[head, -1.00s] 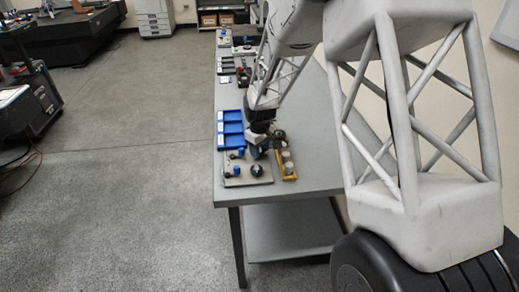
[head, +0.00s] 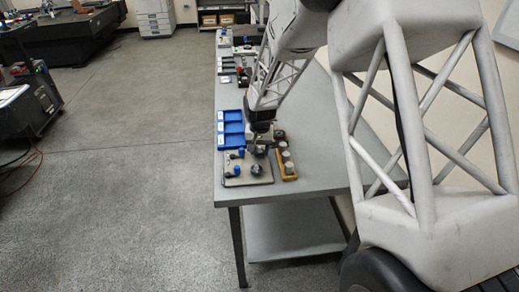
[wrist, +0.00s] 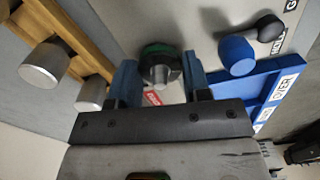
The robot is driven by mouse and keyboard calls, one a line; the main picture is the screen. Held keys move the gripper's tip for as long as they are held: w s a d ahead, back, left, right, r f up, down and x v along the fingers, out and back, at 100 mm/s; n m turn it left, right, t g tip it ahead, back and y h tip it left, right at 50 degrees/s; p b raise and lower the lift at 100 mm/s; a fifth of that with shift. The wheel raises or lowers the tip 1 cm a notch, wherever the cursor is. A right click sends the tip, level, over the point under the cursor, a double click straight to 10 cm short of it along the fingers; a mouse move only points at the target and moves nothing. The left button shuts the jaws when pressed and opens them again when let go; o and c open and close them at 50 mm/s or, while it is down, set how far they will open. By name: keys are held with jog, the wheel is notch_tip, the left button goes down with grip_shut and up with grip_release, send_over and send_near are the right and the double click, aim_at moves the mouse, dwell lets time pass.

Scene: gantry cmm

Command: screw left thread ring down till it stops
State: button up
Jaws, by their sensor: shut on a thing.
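A dark thread ring with a green band (wrist: 155,49) sits around a grey metal stud and lies between the blue fingers of my gripper (wrist: 160,72) in the wrist view. My gripper is shut on this ring. In the head view my gripper (head: 259,143) is low over the far part of a grey-beige plate (head: 244,179). A second dark round part (head: 257,170) stands nearer the front of the plate. How far down the held ring sits cannot be told.
A wooden rack (head: 287,172) with metal cylinders stands close on the right. A blue tray (head: 230,128) lies behind the plate. Blue knobs (head: 236,170) stand on the plate's left side, one beside a black ball-ended part (wrist: 266,29). The bench front is clear.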

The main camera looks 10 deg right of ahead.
jog(key=shift+w+r+m, duration=0.1)
jog(key=shift+r+m, duration=0.05)
jog(key=shift+m, duration=0.35)
jog(key=o, duration=0.9)
jog(key=shift+o, duration=0.2)
jog(key=shift+r, duration=3.8)
